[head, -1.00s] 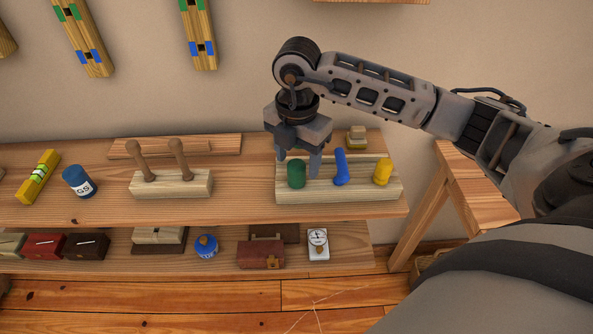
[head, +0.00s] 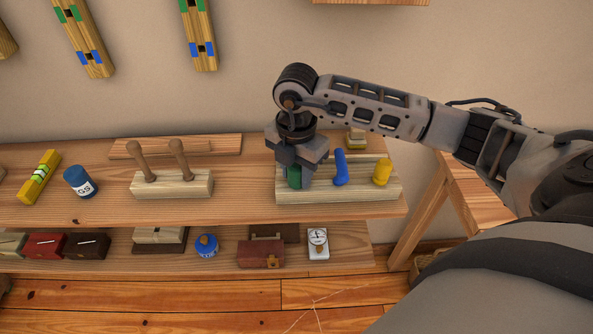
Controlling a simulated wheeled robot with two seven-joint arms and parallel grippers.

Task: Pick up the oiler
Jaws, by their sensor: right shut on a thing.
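My right gripper (head: 298,178) points down over the upper bench and is shut on a green peg-like piece (head: 293,178) at the left end of a pale wooden block (head: 330,197). The fingers hide part of the green piece. I cannot tell whether it is clear of the block. A blue piece (head: 340,168) and a yellow piece (head: 382,172) stand in the same block to the right. A small round blue can (head: 206,247) with an orange-brown top sits on the lower shelf. Nothing is clearly marked as the oiler. My left gripper is not in view.
A wooden block (head: 172,188) with two upright handles and a dark blue "GS" can (head: 80,182) stand left on the bench. A small yellowish-capped item (head: 356,138) stands behind. A red-brown box (head: 261,254) and a white gauge (head: 318,243) sit below.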

